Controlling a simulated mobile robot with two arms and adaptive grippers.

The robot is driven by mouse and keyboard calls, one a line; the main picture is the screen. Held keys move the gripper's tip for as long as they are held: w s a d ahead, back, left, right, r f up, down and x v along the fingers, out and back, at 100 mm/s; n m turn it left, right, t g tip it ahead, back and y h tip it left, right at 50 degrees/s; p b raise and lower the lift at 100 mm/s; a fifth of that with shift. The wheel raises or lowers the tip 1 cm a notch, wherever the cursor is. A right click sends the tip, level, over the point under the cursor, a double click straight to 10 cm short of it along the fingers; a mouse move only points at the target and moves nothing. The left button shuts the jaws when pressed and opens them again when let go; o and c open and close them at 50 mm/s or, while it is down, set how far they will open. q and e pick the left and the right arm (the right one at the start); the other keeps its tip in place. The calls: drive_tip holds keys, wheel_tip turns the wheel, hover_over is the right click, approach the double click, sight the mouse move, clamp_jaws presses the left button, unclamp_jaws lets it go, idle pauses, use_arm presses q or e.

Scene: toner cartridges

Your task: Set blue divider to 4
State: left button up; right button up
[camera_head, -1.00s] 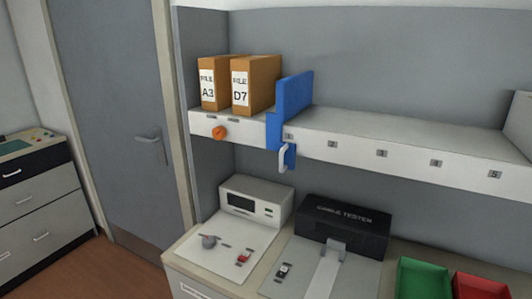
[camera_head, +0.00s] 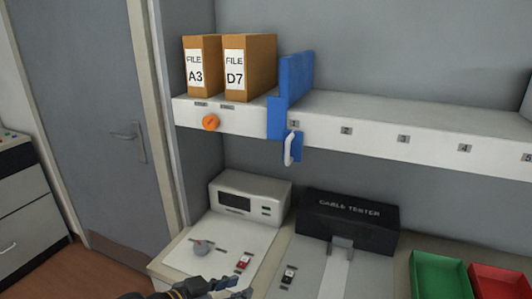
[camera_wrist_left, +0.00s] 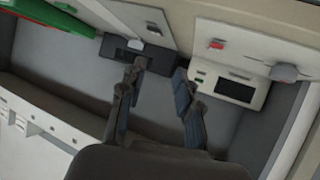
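The blue divider (camera_head: 295,82) stands upright on the shelf at the number 1 mark (camera_head: 294,124), just right of the two files. Its white handle (camera_head: 289,149) hangs in front, below the shelf's front edge. The number 4 mark (camera_head: 464,148) is farther right on that edge, with bare shelf between. My left gripper (camera_head: 222,288) shows at the bottom edge of the head view, low over the counter and well below the divider. In the left wrist view its fingers (camera_wrist_left: 157,82) are spread with nothing between them. My right gripper is not in view.
Below are a white device (camera_head: 249,198), a black cable tester (camera_head: 347,222), a green bin (camera_head: 438,274) and a red bin (camera_head: 497,281).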

use_arm(q)
drive_tip(key=w+a+r+m+t+h, duration=0.1)
drive_tip(key=w+r+h, duration=0.2)
drive_tip(key=r, duration=1)
drive_tip(key=w+a+r+m+t+h, duration=0.1)
drive_tip(key=w+r+h, duration=0.15)
drive_tip(key=r, duration=1.05)
drive_tip(key=p+x, duration=0.5)
drive_tip(key=x, duration=0.8)
drive_tip(key=shift+d, duration=0.45)
drive_tip(key=shift+s, duration=0.15)
clamp_jaws()
